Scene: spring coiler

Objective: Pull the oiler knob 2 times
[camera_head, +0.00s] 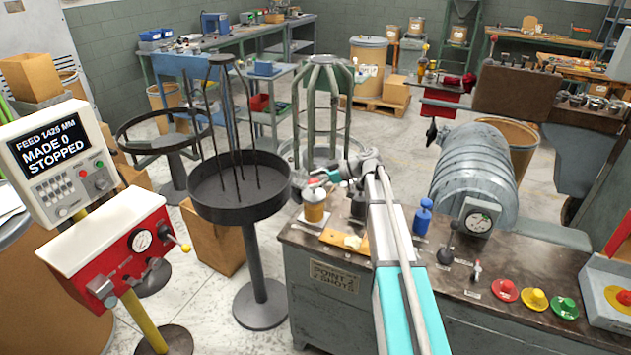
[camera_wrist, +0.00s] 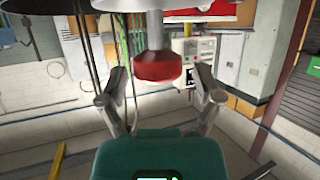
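In the wrist view, a red round knob (camera_wrist: 158,68) on a pale stem sits between the two fingers of my gripper (camera_wrist: 160,108). The view looks upside down, so the stem comes in from the top. The fingers stand apart, with a gap on each side of the knob. In the head view, my gripper (camera_head: 322,180) is just above a small amber jar (camera_head: 315,211) at the left end of the grey bench. A bench-front label (camera_head: 333,276) seems to read "POINT 2 SHOTS".
A dark round tray stand (camera_head: 240,208) with upright rods is left of the bench. A control screen (camera_head: 58,148) reads "MADE 0 STOPPED".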

